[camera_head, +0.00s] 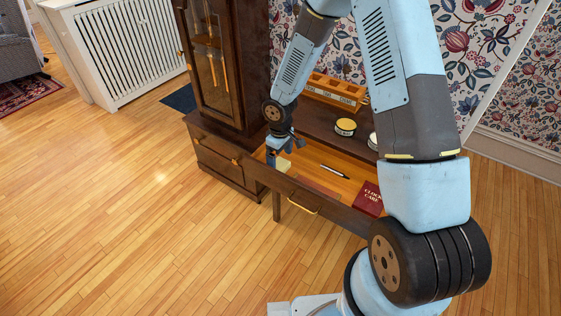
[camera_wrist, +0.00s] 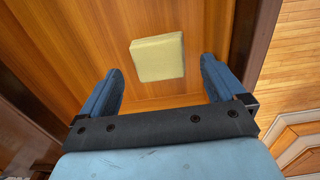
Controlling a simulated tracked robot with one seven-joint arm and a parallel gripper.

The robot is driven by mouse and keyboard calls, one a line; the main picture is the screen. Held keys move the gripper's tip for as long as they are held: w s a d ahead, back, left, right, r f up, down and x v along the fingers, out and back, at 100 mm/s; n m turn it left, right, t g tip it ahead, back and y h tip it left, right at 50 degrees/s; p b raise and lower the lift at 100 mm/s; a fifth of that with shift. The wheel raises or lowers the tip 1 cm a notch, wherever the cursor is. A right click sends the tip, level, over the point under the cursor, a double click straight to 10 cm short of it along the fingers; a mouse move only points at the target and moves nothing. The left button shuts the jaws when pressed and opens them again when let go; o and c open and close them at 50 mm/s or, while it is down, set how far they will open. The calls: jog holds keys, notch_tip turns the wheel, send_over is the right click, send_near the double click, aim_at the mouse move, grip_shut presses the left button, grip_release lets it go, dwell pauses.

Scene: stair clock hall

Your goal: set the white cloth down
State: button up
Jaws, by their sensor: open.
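A pale cream, square, folded pad, which looks like the white cloth (camera_wrist: 158,57), lies on the wooden floor of the open drawer (camera_head: 349,186). In the head view the cloth (camera_head: 283,166) shows at the drawer's left end, partly hidden by my gripper (camera_head: 284,150). In the wrist view my gripper (camera_wrist: 161,68) is open, with one finger on each side of the cloth's line and a clear gap to both. The fingers do not touch the cloth. The height between fingertips and cloth is hard to judge.
The drawer also holds a pen (camera_head: 335,171), a flat reddish strip (camera_head: 315,186) and a red "Clock Care" book (camera_head: 368,197). On the desktop stand a labelled wooden rack (camera_head: 335,93) and a yellow-topped tin (camera_head: 345,127). A tall cabinet (camera_head: 213,60) rises at left. Floor in front is clear.

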notch_tip(320, 180, up, 9)
notch_tip(320, 180, up, 11)
jog(key=m+t+h, duration=0.1)
jog(key=m, duration=0.1)
send_over(281, 164)
jog(key=s+d, duration=0.1)
jog(key=d, duration=0.5)
jog(key=s+d+r+m+t, duration=0.1)
jog(key=s+d+r, duration=0.2)
jog(key=r, duration=0.2)
jog(key=s+d+r+m+t, duration=0.1)
jog(key=s+d+r+m, duration=0.15)
jog(key=r, duration=0.35)
jog(key=s+d+r+m+t, duration=0.1)
jog(key=s+d+r+m, duration=0.1)
jog(key=s+r, duration=0.4)
jog(key=s+d+r+m+t+y, duration=0.1)
jog(key=s+d+r+m, duration=0.2)
jog(key=s, duration=0.9)
notch_tip(281, 164, up, 4)
jog(key=shift+s+d+f+t, duration=0.1)
jog(key=shift+s+d+t, duration=0.2)
jog(key=shift+d, duration=0.7)
jog(key=shift+c, duration=0.2)
